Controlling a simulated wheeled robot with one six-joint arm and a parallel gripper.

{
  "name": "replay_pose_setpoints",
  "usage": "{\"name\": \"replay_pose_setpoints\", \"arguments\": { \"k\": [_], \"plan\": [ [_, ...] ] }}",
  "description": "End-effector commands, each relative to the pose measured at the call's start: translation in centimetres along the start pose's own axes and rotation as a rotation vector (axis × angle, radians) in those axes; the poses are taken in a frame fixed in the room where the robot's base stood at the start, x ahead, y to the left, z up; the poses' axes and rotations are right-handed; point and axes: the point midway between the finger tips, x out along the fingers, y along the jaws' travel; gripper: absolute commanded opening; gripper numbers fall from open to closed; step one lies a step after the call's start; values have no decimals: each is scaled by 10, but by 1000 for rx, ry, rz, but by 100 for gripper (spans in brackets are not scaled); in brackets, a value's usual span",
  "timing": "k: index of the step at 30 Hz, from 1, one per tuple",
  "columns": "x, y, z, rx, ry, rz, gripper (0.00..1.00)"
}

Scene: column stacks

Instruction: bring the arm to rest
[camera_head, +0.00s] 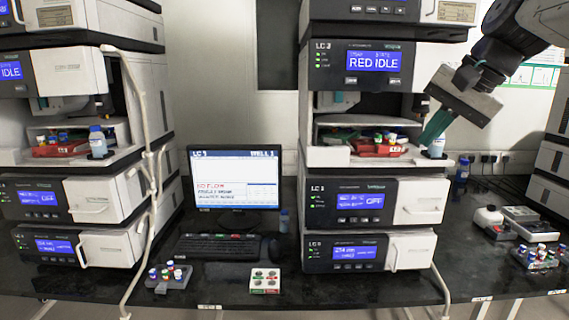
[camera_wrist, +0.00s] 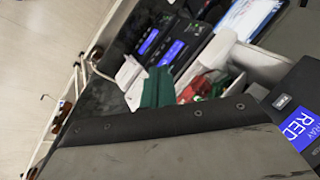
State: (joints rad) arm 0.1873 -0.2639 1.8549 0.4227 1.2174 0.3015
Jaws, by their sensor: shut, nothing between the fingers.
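My gripper (camera_head: 432,132) is at the right of the middle column stack in the head view. Its teal fingers point down and left, in front of the open bay, and they overlap a blue-white bottle (camera_head: 437,150) in the picture. I cannot tell whether they touch it. The fingers look closed and hold nothing that I can see. The wrist view shows the teal fingers (camera_wrist: 157,87) beside the white bay parts.
The middle stack (camera_head: 348,252) holds a red tray (camera_head: 376,149) with vials. A left stack (camera_head: 98,248), monitor (camera_head: 234,177), keyboard (camera_head: 217,247) and vial racks (camera_head: 169,276) stand on the dark bench. A white device (camera_head: 489,217) and vial rack (camera_head: 541,257) stand at right.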

Motion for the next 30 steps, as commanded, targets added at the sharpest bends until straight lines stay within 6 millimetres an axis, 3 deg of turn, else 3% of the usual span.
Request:
{"name": "replay_pose_setpoints", "arguments": {
  "k": [1, 6, 12, 15, 17, 30],
  "plan": [
    [13, 25, 31, -73, -29, 63, 0],
    [49, 111, 122, -322, -132, 261, 0],
    [77, 196, 210, -525, -222, 413, 0],
    [81, 210, 229, -556, -222, 428, 0],
    [80, 210, 233, -567, -212, 421, 0],
    [77, 205, 234, -579, -197, 411, 0]
  ]
}}
